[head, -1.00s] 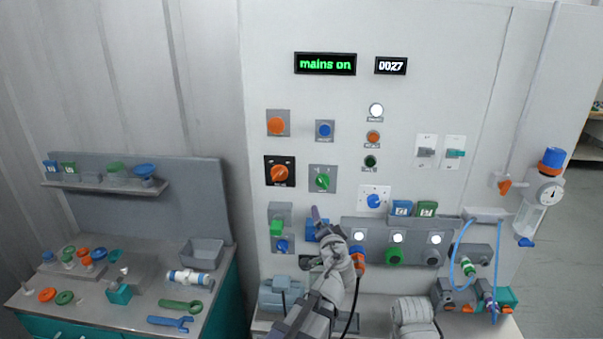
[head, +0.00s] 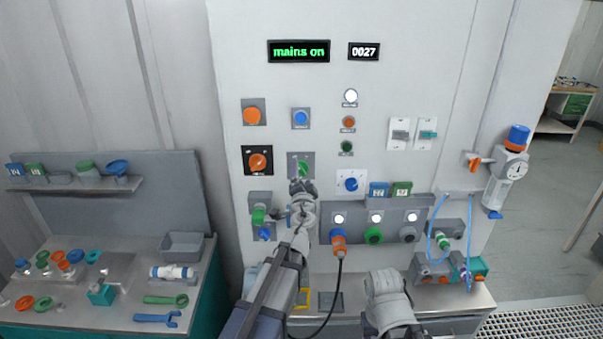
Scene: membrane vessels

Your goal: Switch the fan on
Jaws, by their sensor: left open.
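The control panel (head: 375,70) stands ahead, with a lit display (head: 298,51) reading "mains on". A green rotary knob (head: 303,167) sits on a grey plate, below a blue round button (head: 301,118). An orange rotary knob (head: 257,161) on a black plate is to its left, and a blue knob (head: 351,184) on a white plate to its right. The labels are too small to read, so I cannot tell which control is the fan's. My left gripper (head: 301,184) is open in front of the green knob's lower part and partly hides it. I cannot tell whether they touch.
Below is a row of sockets with white lamps (head: 376,218); an orange plug (head: 339,242) with a black cable is in the left one. Two toggle switches (head: 400,134) are at right. A side bench with tools (head: 165,302) is at left. My right arm is low in front.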

